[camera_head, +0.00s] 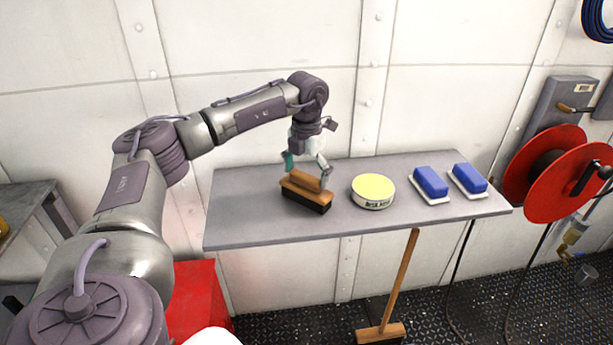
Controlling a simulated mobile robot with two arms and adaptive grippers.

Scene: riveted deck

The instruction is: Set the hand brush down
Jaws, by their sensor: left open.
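The hand brush (305,192) has a brown wooden back and dark bristles. It sits bristles down on the grey shelf (260,228), left of the shelf's middle. My left gripper (307,172) is just above the brush, pointing down, with its fingers apart around the upper part of the wooden back. The gripper is open; whether a finger touches the wood I cannot tell. My right gripper is not in view.
A round yellow-topped tin (373,190) stands right of the brush. Two blue blocks on white bases (431,184) (469,179) lie farther right. A long-handled broom (381,333) leans below the shelf's front edge. A red hose reel (570,175) is at the right.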

